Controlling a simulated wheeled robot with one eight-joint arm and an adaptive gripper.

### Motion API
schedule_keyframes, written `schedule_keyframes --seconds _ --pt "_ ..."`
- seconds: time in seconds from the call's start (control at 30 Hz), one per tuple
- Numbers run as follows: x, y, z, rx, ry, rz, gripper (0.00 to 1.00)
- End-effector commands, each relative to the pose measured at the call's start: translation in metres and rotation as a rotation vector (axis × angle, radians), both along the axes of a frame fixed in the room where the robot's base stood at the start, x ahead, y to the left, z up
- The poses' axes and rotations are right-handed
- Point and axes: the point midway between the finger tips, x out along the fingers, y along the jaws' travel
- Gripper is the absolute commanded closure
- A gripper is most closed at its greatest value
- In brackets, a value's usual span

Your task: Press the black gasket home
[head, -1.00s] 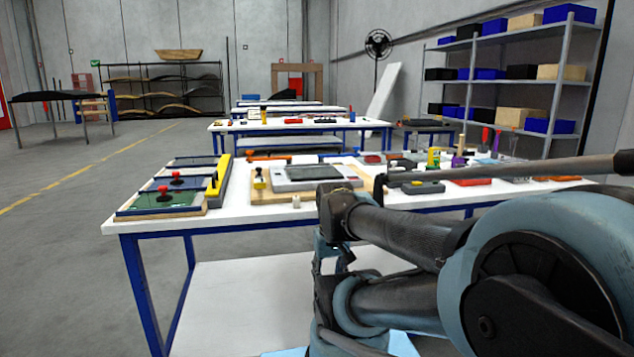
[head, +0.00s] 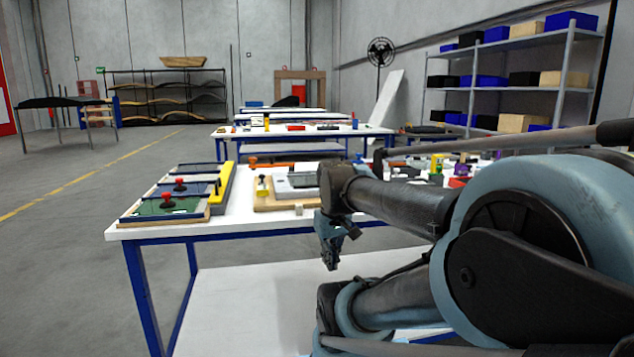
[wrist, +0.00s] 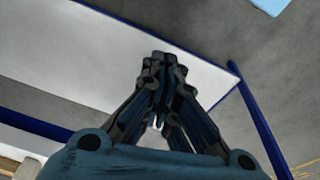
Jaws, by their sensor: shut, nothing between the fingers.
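My gripper (head: 331,264) hangs in front of the near table's front edge, below the height of its top, with its fingers pointing down. In the wrist view my gripper (wrist: 163,58) is shut and empty, over a pale surface and grey floor. A grey frame (head: 283,194) with a dark panel lies on a wooden board (head: 270,206) on the near table (head: 240,222). My arm hides its right part. I cannot make out for certain which piece is the black gasket.
Boards with red-knobbed handles, the nearest a green panel (head: 150,209), and a yellow bar (head: 224,178) lie left of the frame. A small pale block (head: 299,209) sits near the front edge. Several small items behind my arm are partly hidden.

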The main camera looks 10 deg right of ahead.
Motion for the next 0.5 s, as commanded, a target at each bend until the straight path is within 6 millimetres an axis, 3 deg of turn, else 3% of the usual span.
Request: schedule_keyframes --seconds 0.1,0.5 --pt "0.024 -0.001 0.031 -0.016 0.014 0.096 1.00" --pt "0.102 -0.006 0.119 -0.064 0.056 0.426 1.00"
